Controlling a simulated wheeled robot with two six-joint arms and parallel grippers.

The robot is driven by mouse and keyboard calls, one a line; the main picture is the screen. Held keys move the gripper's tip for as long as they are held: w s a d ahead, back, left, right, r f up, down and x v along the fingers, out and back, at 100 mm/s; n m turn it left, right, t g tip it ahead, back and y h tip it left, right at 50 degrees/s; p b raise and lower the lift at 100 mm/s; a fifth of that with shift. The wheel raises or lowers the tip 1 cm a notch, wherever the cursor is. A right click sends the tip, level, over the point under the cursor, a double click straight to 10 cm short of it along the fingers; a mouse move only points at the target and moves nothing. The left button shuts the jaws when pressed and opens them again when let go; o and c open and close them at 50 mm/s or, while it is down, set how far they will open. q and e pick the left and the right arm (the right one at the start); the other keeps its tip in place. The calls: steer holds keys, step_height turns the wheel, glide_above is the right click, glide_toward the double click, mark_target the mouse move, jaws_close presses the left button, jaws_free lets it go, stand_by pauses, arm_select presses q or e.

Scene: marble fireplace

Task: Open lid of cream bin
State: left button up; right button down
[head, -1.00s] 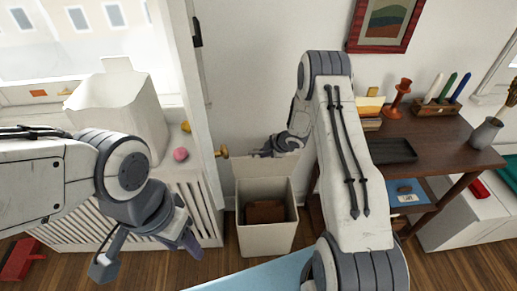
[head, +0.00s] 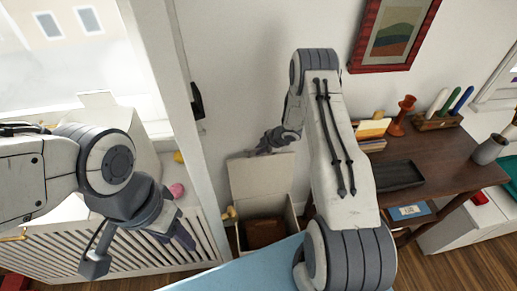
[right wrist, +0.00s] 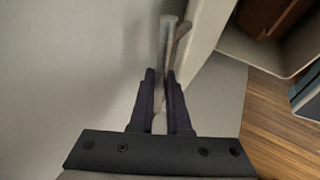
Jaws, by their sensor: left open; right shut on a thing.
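The cream bin (head: 291,216) stands on the floor by the wall, with a brown thing inside. Its lid (head: 262,180) is raised and leans back near the wall, leaving the bin's mouth open. My right gripper (head: 268,146) is at the lid's top edge. In the right wrist view, the right gripper (right wrist: 160,75) is shut on a thin grey bar at the lid (right wrist: 207,32), which looks like its handle. The bin's rim (right wrist: 268,62) shows at the upper right there. My left gripper (head: 140,248) is open and empty, left of the bin.
A slatted cream cabinet (head: 90,255) with a white box and a pink ball (head: 177,190) stands at left. A brown table (head: 430,160) with a black tray (head: 399,176) is at right. A light blue surface (head: 235,272) lies in front of the bin.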

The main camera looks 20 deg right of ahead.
steer(key=shift+w, duration=0.1)
stand_by(0.3)
steer(key=c, duration=0.9)
jaws_free()
steer(key=shift+f, duration=0.1)
steer(key=v, duration=1)
steer(key=shift+d+r, duration=0.2)
steer(key=shift+r, duration=0.15)
